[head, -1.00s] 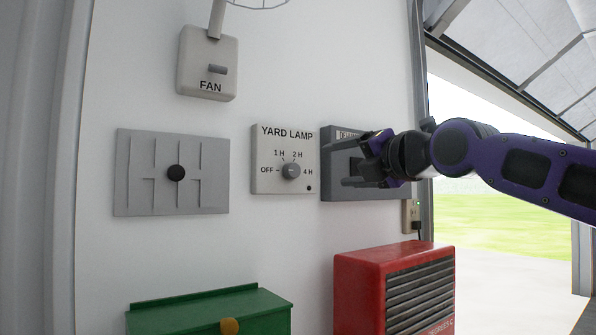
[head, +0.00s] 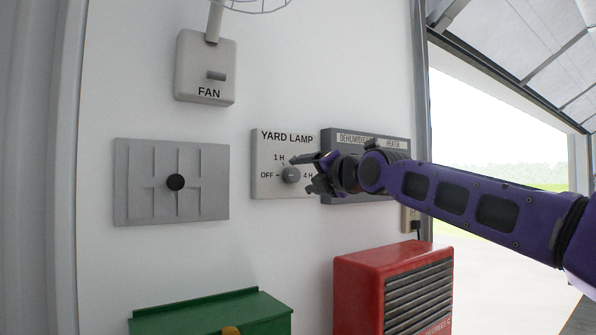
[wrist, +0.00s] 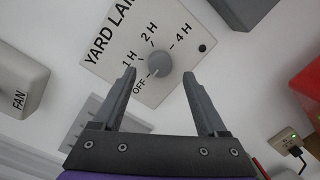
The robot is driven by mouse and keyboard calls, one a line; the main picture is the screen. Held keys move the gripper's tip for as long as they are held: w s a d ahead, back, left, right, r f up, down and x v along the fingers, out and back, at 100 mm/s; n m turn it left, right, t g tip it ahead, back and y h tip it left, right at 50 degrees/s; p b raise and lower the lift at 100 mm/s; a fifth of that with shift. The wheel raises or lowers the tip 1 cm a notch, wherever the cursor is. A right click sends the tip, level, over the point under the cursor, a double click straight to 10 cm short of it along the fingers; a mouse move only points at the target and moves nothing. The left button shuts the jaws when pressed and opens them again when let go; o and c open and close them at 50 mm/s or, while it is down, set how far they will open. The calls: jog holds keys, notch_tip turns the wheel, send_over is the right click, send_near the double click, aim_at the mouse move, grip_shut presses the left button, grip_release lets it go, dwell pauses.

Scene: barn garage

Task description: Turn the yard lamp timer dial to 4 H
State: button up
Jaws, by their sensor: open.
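The yard lamp timer panel (head: 262,188) is a pale plate on the wall, marked OFF, 1 H, 2 H and 4 H. Its round grey dial (head: 291,175) is in the middle of these marks. In the wrist view the dial (wrist: 159,64) shows between my fingertips, and a small mark on it seems to face OFF. My gripper (head: 304,174) is open and empty in front of the panel's right part, hiding the 2 H label in the head view. In the wrist view its fingers (wrist: 159,74) stand either side of the dial, with no clear contact.
A grey dehumidifier and heater panel (head: 400,145) is right of the timer, partly behind my arm. A fan switch (head: 207,60) is up left, a grey slotted plate with a black knob (head: 145,200) left. A red heater (head: 360,285) and green box (head: 200,312) are below.

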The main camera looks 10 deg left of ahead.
aim_at(295, 175)
jog(key=shift+p+x, duration=0.5)
jog(key=shift+x, duration=1.3)
grip_shut()
